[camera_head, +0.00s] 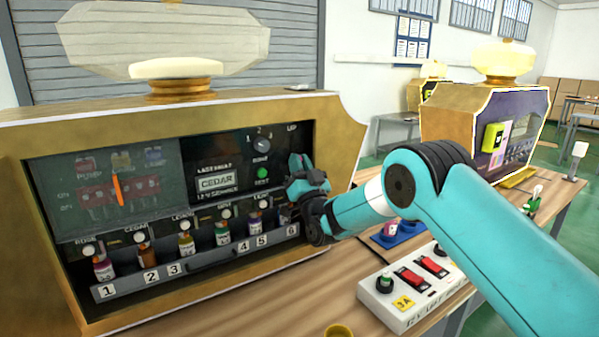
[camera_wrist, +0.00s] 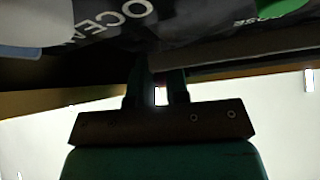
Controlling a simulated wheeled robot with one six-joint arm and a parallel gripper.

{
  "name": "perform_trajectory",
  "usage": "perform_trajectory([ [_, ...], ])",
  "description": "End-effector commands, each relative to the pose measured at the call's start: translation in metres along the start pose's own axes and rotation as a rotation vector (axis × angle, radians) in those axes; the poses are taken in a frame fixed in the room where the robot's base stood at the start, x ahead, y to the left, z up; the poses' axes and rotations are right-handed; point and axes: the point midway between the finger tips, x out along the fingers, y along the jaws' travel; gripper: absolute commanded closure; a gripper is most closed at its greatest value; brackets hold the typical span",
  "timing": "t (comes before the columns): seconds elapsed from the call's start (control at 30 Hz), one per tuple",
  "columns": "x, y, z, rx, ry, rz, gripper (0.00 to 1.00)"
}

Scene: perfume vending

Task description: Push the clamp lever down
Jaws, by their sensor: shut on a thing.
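My gripper (camera_head: 305,172) is at the right end of the perfume machine's black front panel (camera_head: 225,160), just below the "UP" label (camera_head: 291,128). In the wrist view its two dark fingers (camera_wrist: 160,88) stand close together with a narrow gap. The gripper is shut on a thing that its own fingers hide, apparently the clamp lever. The lever's shape and its angle cannot be made out in either view. The dial (camera_head: 262,144) and green button (camera_head: 262,172) are just left of the gripper.
Below the panel, a rack (camera_head: 190,270) holds several small bottles in numbered slots, with slot 6 close under my gripper. A white switch box (camera_head: 415,285) with red rockers stands on the wooden table to the right. A second machine (camera_head: 480,130) stands behind.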

Motion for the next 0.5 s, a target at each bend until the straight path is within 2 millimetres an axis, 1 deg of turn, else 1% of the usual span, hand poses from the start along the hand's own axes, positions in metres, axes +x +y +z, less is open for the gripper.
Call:
perform_trajectory([
  [0.43, -0.0001, 0.0009, -0.0002, -0.001, 0.008, 0.000, 1.00],
  [0.47, -0.0001, 0.0009, -0.0002, -0.001, 0.008, 0.000, 0.83],
  [0.5, -0.0001, 0.0008, -0.0002, -0.001, 0.008, 0.000, 0.73],
])
